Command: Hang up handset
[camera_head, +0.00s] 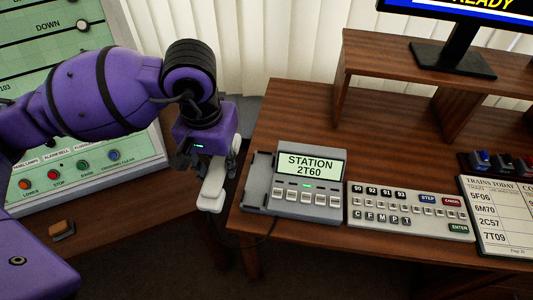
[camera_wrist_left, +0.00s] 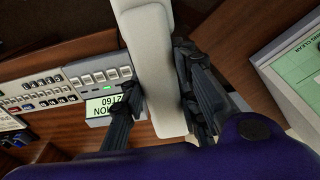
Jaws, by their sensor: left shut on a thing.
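The handset (camera_head: 213,187) is a pale grey bar held in my left gripper (camera_head: 213,168), just left of the desk phone. In the left wrist view the handset (camera_wrist_left: 152,65) runs between the two dark fingers of the left gripper (camera_wrist_left: 160,105), which is shut on it. The phone base (camera_head: 260,185) is grey, with a lit screen (camera_head: 310,165) reading STATION 2T60, a row of buttons and an empty cradle on its left side. The handset is apart from the cradle, over the desk's left edge. My right gripper is not in view.
A keypad panel (camera_head: 410,212) and a paper list (camera_head: 500,215) lie right of the phone. A raised shelf (camera_head: 440,85) with a monitor stands behind. A green lever panel (camera_head: 100,175) with coloured buttons is at left. The desk (camera_head: 300,120) behind the phone is clear.

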